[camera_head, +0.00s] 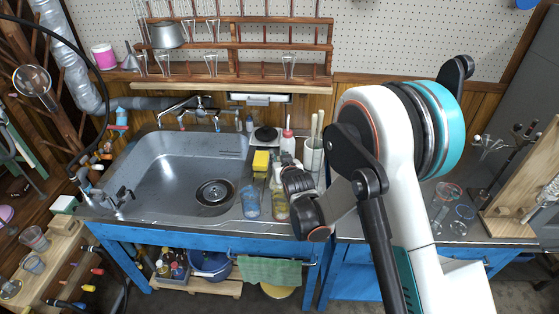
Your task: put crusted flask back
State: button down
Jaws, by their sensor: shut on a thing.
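My gripper (301,200) is partly in view over the counter just right of the sink. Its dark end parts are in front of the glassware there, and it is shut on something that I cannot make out. I cannot clearly identify the crusted flask. A yellowish glass vessel (279,207) shows just left of my gripper, partly covered by it; I cannot tell whether they touch. A round glass flask (33,80) with a brownish look hangs at the wooden frame on the far left.
Left of my gripper are a blue beaker (250,202), a yellow sponge (261,161) and the empty steel sink (160,170). A white wash bottle (288,143) and a white holder (312,155) stand behind it. Stemmed glassware (448,192) and a wooden stand (510,215) are at the right.

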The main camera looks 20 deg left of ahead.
jog(key=c, duration=1.4)
grip_release()
jog(key=shift+o, duration=0.2)
jog(key=p+v, duration=0.2)
jog(key=v, duration=1)
